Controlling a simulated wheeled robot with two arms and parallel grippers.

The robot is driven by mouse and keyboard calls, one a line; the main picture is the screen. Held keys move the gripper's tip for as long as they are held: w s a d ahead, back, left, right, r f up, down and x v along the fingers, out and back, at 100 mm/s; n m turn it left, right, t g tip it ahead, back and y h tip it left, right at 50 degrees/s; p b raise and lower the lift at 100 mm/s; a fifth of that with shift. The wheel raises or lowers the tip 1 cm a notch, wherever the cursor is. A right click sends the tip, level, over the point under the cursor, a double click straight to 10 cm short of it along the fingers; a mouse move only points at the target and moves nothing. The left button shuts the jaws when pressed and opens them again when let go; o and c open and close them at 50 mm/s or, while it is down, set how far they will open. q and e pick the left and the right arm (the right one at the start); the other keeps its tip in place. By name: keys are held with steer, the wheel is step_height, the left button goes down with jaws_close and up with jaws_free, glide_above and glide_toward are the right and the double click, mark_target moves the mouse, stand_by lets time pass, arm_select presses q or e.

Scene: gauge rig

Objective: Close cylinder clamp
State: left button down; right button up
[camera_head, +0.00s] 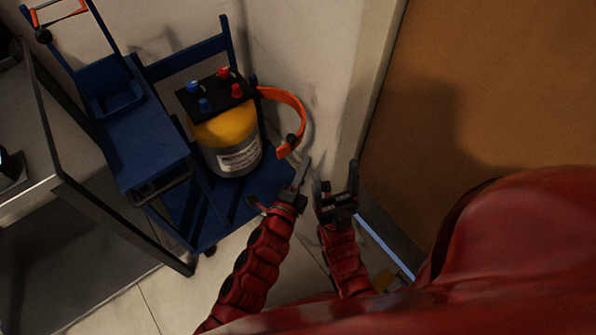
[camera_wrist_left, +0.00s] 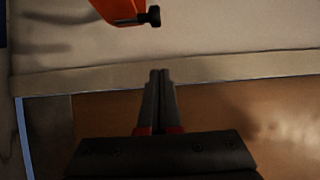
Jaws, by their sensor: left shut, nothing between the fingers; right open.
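The orange cylinder clamp (camera_head: 290,100) is a curved band that stands open, swung out to the right of the yellow and grey cylinder (camera_head: 230,140). A black knob (camera_head: 291,139) sits near its free end. In the left wrist view the clamp's orange end (camera_wrist_left: 120,8) and its black knob (camera_wrist_left: 153,17) show at the top, beyond my fingers. My left gripper (camera_head: 303,168) is shut and empty, just below and right of the clamp's free end; its fingers also show in the left wrist view (camera_wrist_left: 160,76). My right gripper (camera_head: 335,180) is open and empty, to the right of the left one.
The cylinder stands on a blue cart (camera_head: 145,150), under a black top with red and blue knobs. A metal table (camera_head: 75,185) stands left. A wall and an brown panel (camera_head: 490,90) lie right.

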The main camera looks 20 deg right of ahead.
arm_select(q)
steer(key=w+b, duration=0.1)
steer(key=w, duration=0.5)
steer(key=shift+w+d+b, duration=0.25)
steer(key=shift+w+b, duration=0.05)
steer(key=shift+b, duration=0.1)
